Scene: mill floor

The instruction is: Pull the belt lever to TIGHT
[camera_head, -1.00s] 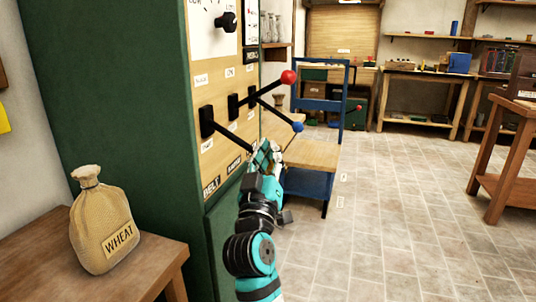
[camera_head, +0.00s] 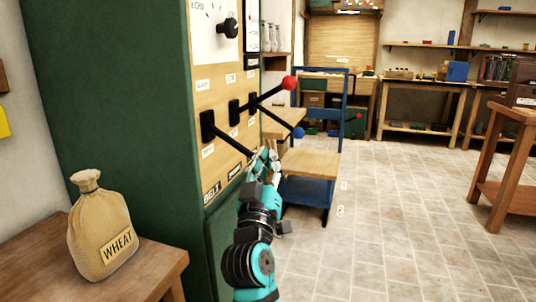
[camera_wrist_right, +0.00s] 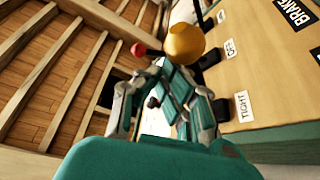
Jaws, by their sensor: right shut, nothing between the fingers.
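The belt lever (camera_head: 232,141) is the leftmost lever on the wooden panel, above the BELT label (camera_head: 212,192). Its dark shaft slants down and right from its black mount, and its tip is hidden behind my right gripper (camera_head: 265,158) in the head view. In the right wrist view a yellow ball knob (camera_wrist_right: 186,44) shows just past the fingers of my right gripper (camera_wrist_right: 170,92). The fingers are shut with nothing between them; I cannot tell whether they touch the knob. A TIGHT label (camera_wrist_right: 243,105) is on the panel at right there. My left gripper is out of view.
Levers with a red knob (camera_head: 289,83) and a blue knob (camera_head: 298,132) stick out close by. A wheat sack (camera_head: 101,228) stands on a wooden table (camera_head: 150,268) at left. A blue-framed stand (camera_head: 308,191) is behind my gripper.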

